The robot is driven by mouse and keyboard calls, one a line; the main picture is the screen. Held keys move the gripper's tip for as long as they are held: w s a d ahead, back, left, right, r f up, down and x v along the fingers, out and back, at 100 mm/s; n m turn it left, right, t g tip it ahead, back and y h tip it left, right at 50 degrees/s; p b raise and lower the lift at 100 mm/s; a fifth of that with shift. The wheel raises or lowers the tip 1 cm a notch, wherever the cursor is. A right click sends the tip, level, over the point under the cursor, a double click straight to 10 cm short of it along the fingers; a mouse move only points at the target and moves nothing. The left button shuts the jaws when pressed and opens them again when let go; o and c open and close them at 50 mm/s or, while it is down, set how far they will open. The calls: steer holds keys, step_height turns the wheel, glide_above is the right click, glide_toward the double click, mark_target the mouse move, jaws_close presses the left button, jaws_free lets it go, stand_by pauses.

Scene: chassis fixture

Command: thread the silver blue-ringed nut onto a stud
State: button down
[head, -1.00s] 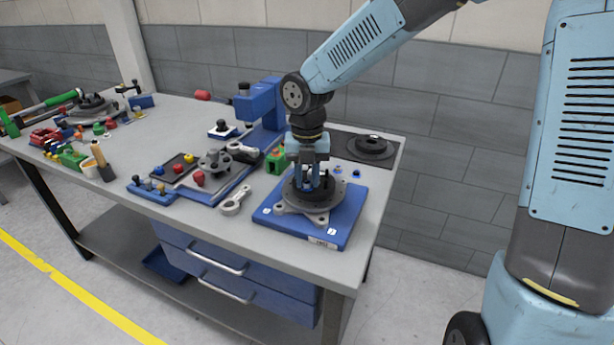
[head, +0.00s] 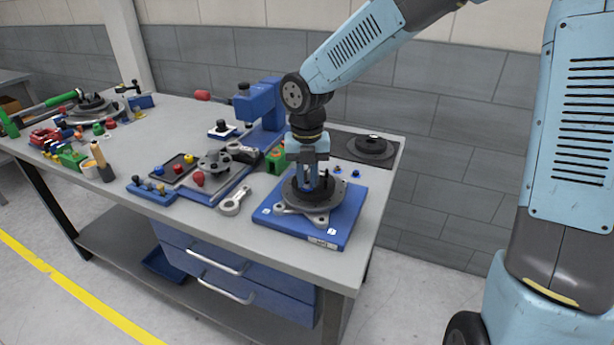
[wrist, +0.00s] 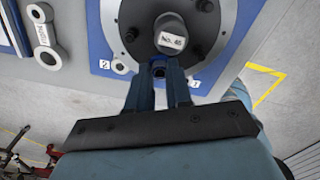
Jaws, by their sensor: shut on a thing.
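My gripper (head: 314,187) points down over the dark round hub (head: 298,190) on the blue base plate (head: 265,217). It is shut on the silver blue-ringed nut. In the wrist view the fingertips (wrist: 160,66) pinch the nut (wrist: 158,71), of which only a small part shows between them. The hub's labelled centre post (wrist: 171,30) stands just beyond the fingertips. Dark studs, one at the right (wrist: 197,50) and one at the left (wrist: 131,35), ring this post. I cannot tell whether the nut touches a stud.
Two small blue-marked pieces (head: 338,169) (head: 355,173) lie behind the base plate. A dark disc (head: 370,147) sits on a mat at the back right. A grey link (head: 235,201) lies left of the plate, beside a tray of coloured parts (head: 178,168).

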steer(key=shift+m, duration=1.7)
steer(key=shift+f+m, duration=0.1)
steer(key=shift+m, duration=1.7)
steer(key=shift+m, duration=1.7)
